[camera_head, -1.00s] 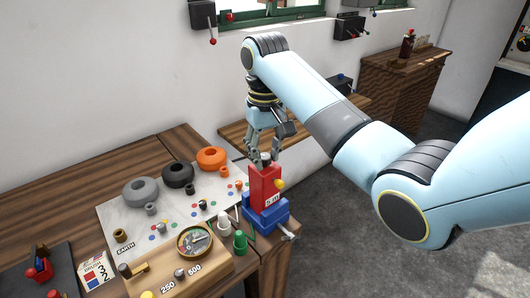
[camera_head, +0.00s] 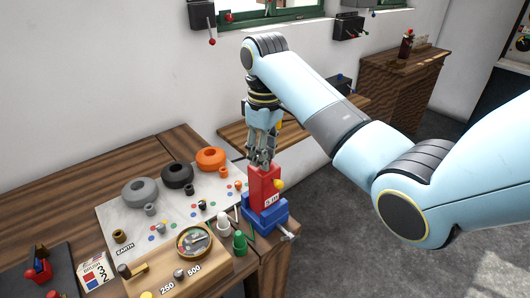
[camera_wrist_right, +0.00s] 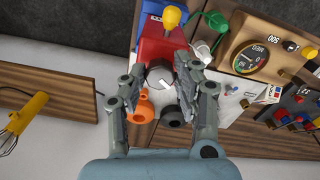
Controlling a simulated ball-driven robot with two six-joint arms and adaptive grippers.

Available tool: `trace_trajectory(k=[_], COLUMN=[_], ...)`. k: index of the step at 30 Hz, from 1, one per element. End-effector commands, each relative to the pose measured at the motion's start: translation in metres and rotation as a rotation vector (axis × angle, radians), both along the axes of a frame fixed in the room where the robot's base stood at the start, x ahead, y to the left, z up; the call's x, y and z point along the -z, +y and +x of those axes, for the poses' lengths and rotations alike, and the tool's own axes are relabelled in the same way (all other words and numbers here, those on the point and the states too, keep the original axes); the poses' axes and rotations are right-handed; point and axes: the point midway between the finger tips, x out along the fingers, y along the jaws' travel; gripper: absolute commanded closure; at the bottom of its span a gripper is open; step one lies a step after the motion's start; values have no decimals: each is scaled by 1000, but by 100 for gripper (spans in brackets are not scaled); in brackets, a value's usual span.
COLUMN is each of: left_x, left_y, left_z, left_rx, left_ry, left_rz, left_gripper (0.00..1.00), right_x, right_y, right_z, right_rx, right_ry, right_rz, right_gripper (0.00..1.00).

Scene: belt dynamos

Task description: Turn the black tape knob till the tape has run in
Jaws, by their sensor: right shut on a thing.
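The red tape box (camera_head: 265,187) stands upright on a blue base (camera_head: 266,219) at the table's right corner, with a "5 m" label and a yellow knob (camera_head: 279,184) on its side. My right gripper (camera_head: 262,163) points down onto the top of the box. In the right wrist view the black tape knob (camera_wrist_right: 160,74) shows between the fingers, a dark round top with a pale mark, and the gripper is shut on it. The fingers mostly hide the knob in the head view. No run of tape can be made out. My left gripper is not in view.
A wooden shelf (camera_head: 232,132) is behind my right gripper.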

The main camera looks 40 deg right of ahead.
Motion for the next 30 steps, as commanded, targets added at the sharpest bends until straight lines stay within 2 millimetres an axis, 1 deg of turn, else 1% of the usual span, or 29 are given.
trace_trajectory(k=[10,11,15,30], left_x=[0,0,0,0], left_y=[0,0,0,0], left_z=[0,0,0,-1], left_rx=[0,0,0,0], left_ry=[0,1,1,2], left_rz=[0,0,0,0], left_gripper=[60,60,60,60], right_x=[0,0,0,0], right_y=[0,0,0,0], right_z=[0,0,0,0], right_rx=[-1,-1,0,15], right_ry=[-2,-2,-1,0], right_rz=[1,1,0,0], right_gripper=[100,66,48,47])
